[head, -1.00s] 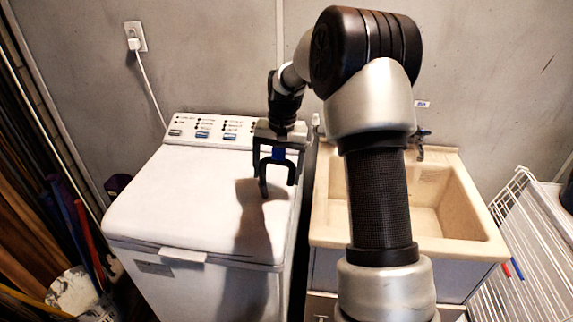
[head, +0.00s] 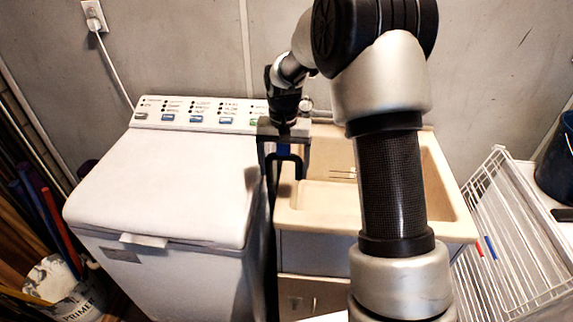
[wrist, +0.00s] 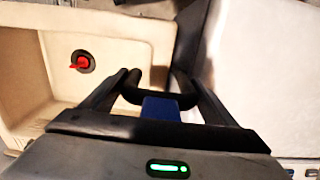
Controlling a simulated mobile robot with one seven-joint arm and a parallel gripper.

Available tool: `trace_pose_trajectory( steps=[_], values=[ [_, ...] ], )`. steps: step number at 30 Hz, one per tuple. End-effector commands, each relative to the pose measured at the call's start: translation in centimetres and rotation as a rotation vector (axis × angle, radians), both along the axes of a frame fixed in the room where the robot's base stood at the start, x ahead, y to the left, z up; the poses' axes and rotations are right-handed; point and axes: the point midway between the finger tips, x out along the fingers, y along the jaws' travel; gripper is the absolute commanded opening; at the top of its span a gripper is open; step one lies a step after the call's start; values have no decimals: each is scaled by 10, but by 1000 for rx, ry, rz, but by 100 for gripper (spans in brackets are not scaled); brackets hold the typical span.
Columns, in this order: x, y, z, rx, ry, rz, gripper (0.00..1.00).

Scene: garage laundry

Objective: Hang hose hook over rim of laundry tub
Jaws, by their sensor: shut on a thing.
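My gripper (head: 284,146) is shut on the hose hook (head: 284,160), a dark U-shaped piece with a blue part between the fingers. Its two prongs point down in the head view. The hook also shows in the wrist view (wrist: 160,98). The beige laundry tub (head: 318,214) is at the right of the washer. The hook appears above the tub's left rim, near the gap beside the washer; its height above the rim is hard to tell. In the wrist view the tub basin (wrist: 110,45) lies left of the hook. My arm hides part of the tub.
The white washing machine (head: 160,190) stands close on the left, with a narrow dark gap between it and the tub. A red plug (wrist: 80,63) sits at the drain. A white wire rack (head: 510,240) stands at the right. A paint bucket (head: 70,290) is at lower left.

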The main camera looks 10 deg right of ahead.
Motion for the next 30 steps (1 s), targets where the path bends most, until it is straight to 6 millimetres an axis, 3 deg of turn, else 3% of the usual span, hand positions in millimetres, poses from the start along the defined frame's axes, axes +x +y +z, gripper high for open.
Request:
trace_pose_trajectory(
  steps=[11,30],
  values=[
    [0,0,-3,1,0,0,57],
    [0,0,-54,1,0,-1,57]
  ],
)
